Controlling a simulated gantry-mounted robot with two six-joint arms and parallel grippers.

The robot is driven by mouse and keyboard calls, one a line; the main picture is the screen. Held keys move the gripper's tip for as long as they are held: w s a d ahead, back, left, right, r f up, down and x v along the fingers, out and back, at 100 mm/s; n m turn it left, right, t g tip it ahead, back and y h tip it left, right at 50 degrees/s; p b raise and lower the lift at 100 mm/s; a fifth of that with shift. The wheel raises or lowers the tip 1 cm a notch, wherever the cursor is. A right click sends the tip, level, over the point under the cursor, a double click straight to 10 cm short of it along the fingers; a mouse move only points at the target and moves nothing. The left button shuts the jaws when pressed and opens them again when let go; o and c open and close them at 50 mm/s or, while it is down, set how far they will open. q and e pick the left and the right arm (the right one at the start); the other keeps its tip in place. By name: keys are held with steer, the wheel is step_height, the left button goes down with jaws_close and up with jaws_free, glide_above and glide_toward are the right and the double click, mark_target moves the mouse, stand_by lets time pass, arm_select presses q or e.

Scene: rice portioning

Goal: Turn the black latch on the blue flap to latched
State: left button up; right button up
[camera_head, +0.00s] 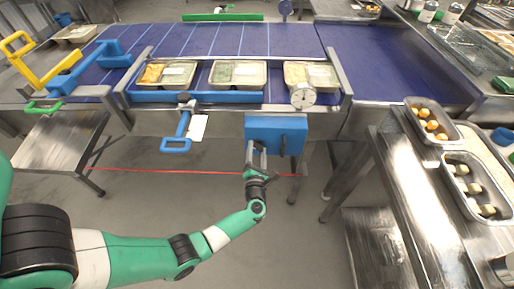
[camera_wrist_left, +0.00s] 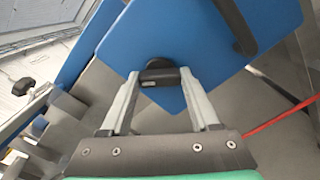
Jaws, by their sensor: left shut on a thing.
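The blue flap (camera_head: 262,124) hangs at the front of the conveyor frame, right of centre in the head view. It fills the upper middle of the wrist view (camera_wrist_left: 200,40). The black latch (camera_wrist_left: 160,74) sits at the flap's lower part in the wrist view. My left gripper (camera_head: 256,148) reaches up to the flap from below. Its two fingers (camera_wrist_left: 160,78) are shut on the latch, one on each side. In the head view the fingers largely hide the latch. My right gripper is in neither view.
A black bar (camera_wrist_left: 235,25) lies beside the latch in the wrist view. A blue handle (camera_head: 176,146) and a round dial (camera_head: 303,95) are on the conveyor front. A red line (camera_head: 180,170) runs behind my gripper. Food trays (camera_head: 237,86) stand on the belt.

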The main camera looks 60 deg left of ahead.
arm_select(q)
steer(key=m+p, duration=0.2)
steer(key=m, duration=0.3)
steer(key=shift+r+m, duration=0.1)
steer(key=shift+m, duration=0.2)
steer(key=shift+m+p, duration=0.75)
steer(key=shift+m, duration=1.45)
steer(key=o, duration=1.4)
steer(key=shift+c, duration=0.2)
